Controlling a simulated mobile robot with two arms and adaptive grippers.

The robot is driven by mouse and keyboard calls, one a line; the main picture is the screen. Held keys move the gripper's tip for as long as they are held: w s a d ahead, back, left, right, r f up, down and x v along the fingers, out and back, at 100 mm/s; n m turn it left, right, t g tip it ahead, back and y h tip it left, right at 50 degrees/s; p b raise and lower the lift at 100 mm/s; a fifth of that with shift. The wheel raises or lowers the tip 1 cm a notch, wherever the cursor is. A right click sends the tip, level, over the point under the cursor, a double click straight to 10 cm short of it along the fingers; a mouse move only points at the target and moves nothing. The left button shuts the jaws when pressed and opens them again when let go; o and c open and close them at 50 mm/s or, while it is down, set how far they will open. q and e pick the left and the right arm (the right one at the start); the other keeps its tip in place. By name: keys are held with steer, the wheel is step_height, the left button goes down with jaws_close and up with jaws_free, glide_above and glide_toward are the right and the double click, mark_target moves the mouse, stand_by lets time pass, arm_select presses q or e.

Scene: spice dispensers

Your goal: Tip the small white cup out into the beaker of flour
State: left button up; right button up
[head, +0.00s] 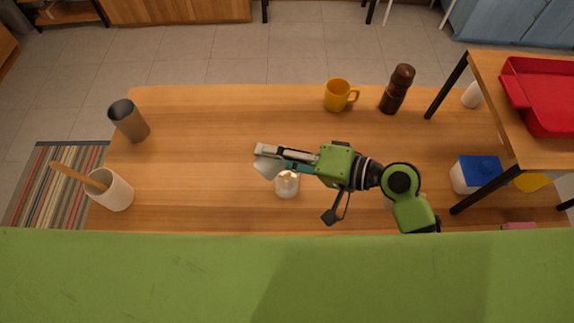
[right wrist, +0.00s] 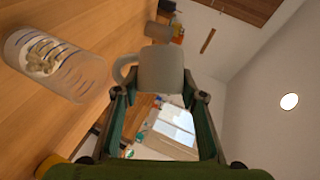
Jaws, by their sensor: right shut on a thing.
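My right gripper (head: 266,156) is shut on the small white cup (head: 267,168). The cup is held up above the table, tipped on its side. In the right wrist view, the cup (right wrist: 160,68) sits between the fingertips with its handle towards the table side. The clear beaker (head: 287,186) stands on the table just below and beside the cup in the head view. In the right wrist view, the beaker (right wrist: 56,66) has blue marks and pale lumpy contents. The inside of the cup is hidden. My left gripper is not in view.
A grey tumbler (head: 128,120) and a white holder (head: 114,192) with a wooden utensil stand at the left. A yellow mug (head: 338,95) and a brown pepper mill (head: 398,88) stand at the back. A blue-lidded container (head: 474,174) is at the right. The table's left middle is clear.

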steer(key=shift+w, duration=0.15)
steer(key=shift+d+m+y, duration=0.2)
steer(key=shift+m+y, duration=0.1)
steer(key=shift+w+b, duration=0.25)
steer(key=shift+b, duration=0.05)
steer(key=shift+d+m, duration=0.2)
steer(key=shift+m, duration=0.1)
steer(key=shift+w+r+y, duration=0.1)
steer(key=shift+w+y, duration=0.1)
steer(key=shift+y, duration=0.1)
steer(key=shift+w+d+f+m+y+b, duration=0.15)
steer(key=shift+f+m+y+b, duration=0.25)
steer(key=shift+f+m+b, duration=0.55)
steer(key=shift+w+d+r+m+y+b, duration=0.1)
steer(key=shift+w+d+m+y+b, duration=0.05)
steer(key=shift+m+y+b, duration=0.4)
steer(key=shift+w+d+r+m+y+b, duration=0.15)
steer(key=shift+m+y+b, duration=0.25)
steer(key=shift+m+b, duration=0.4)
steer(key=shift+w+d+m+y+b, duration=0.1)
steer(key=shift+d+m+y+b, duration=0.1)
steer(key=shift+m+y+b, duration=0.45)
stand_by(2.7)
